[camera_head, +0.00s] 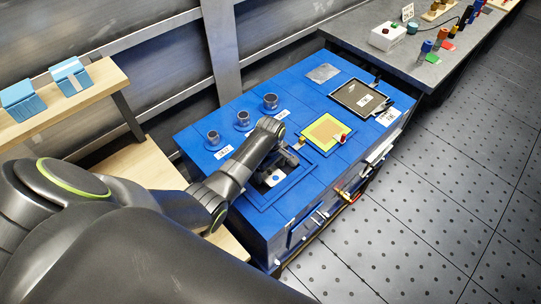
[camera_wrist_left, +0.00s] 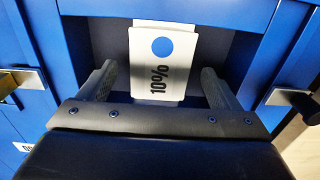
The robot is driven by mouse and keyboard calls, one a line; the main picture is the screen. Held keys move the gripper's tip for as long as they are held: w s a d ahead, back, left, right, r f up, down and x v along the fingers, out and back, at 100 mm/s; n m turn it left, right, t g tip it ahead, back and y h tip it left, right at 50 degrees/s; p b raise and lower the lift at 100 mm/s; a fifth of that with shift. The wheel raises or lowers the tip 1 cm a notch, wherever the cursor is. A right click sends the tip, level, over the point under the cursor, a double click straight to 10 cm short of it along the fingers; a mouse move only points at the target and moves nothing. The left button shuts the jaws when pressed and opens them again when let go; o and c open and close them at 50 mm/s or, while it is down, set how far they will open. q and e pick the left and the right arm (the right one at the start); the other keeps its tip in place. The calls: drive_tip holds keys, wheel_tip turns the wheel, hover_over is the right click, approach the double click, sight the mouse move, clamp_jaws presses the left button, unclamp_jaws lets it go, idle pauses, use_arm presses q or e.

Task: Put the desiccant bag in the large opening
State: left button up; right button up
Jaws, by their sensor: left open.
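The desiccant bag (camera_wrist_left: 163,48) is a white pouch with a blue dot and "10%" printed on it. It also shows as a small white patch in the head view (camera_head: 273,179). It lies inside the large opening (camera_wrist_left: 216,48), a dark rectangular recess in the blue top. My left gripper (camera_wrist_left: 158,82) is open just above the bag, one finger on each side of it and apart from it. In the head view my left gripper (camera_head: 281,164) is partly hidden by its own wrist. My right gripper is not in view.
Several dark cylinders (camera_head: 270,101) stand along the blue top's back edge. A yellow-green framed panel (camera_head: 313,142) and a dark framed panel (camera_head: 345,96) lie to the right. Handles stick out of the front side. A wooden shelf with light-blue items (camera_head: 70,78) is at left.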

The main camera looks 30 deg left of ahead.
sight(271, 174)
use_arm(q)
wheel_tip(271, 174, up, 11)
drive_tip(key=shift+f, duration=0.15)
idle(0.7)
